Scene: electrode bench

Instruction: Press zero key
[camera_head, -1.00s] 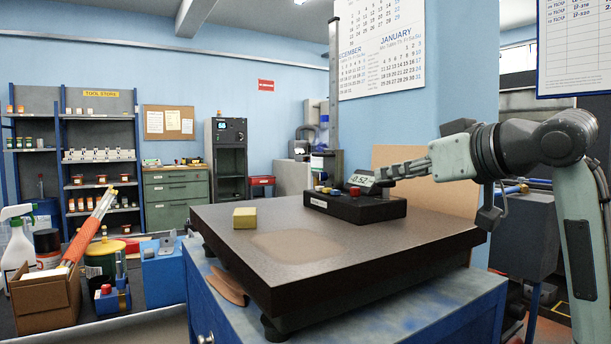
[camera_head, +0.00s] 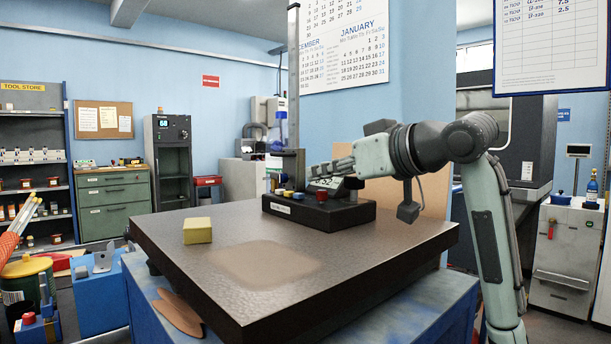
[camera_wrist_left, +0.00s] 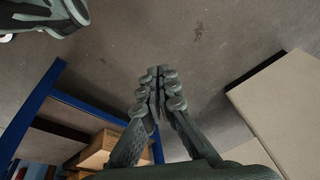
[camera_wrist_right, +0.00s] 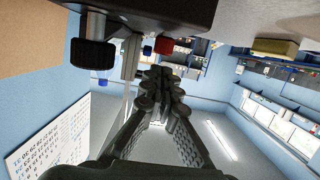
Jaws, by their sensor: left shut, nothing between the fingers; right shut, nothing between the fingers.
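A height gauge with a black base (camera_head: 345,214) stands on the dark surface plate (camera_head: 190,270). My left gripper (camera_wrist_left: 157,76) is shut and empty in the left wrist view, outside the head view.
A yellow block (camera_head: 197,231) sits on the plate, left of the gauge. The gauge's tall column (camera_head: 293,80) rises behind the base. A black knob (camera_wrist_right: 92,55) hangs near the right gripper in the right wrist view. The plate's front is clear.

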